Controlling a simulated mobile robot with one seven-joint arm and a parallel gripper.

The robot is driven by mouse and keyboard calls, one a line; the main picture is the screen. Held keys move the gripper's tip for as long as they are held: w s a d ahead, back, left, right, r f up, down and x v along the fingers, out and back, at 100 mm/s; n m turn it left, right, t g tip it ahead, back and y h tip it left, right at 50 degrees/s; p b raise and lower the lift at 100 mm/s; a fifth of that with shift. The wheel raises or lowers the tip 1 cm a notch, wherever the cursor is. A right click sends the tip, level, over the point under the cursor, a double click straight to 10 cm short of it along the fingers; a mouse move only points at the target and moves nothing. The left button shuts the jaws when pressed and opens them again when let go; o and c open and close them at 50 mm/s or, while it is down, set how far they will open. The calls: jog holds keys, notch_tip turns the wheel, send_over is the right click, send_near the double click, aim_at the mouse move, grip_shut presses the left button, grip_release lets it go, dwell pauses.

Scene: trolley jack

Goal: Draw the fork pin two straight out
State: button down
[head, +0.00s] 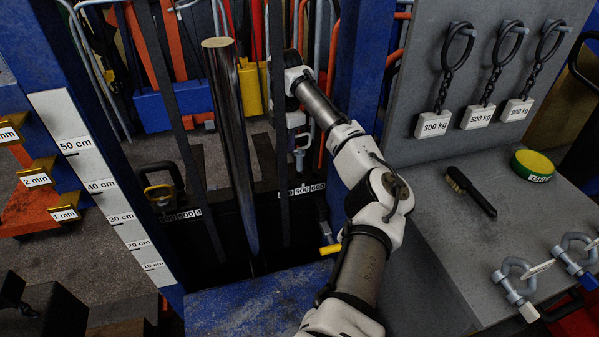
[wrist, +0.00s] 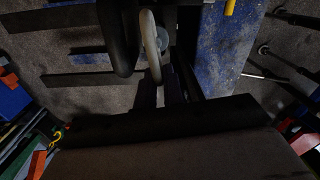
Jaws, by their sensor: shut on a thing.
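In the wrist view, the two dark fingers of my gripper (wrist: 160,92) are closed at the lower end of a pale ring-like loop (wrist: 152,48), which appears to be the handle of fork pin two. A round grey part lies behind the fingers; the pin's shaft is not clearly seen. In the head view, my gripper (head: 299,148) hangs below my wrist beside the dark fork frame (head: 262,215), with a small grey piece between its fingers. Part of the frame hides the grip, and I cannot tell how far the pin sits in its hole.
A tall steel cylinder (head: 231,140) stands left of my gripper. A blue post (head: 358,80) rises close behind my arm. A grey bench (head: 425,195) at right holds a brush (head: 470,191), a green-yellow tin (head: 532,165) and shackles (head: 515,287). A black loop handle (head: 160,190) is at left.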

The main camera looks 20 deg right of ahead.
jog(key=shift+r, duration=0.15)
jog(key=shift+r+p, duration=1.05)
jog(key=shift+r, duration=1.35)
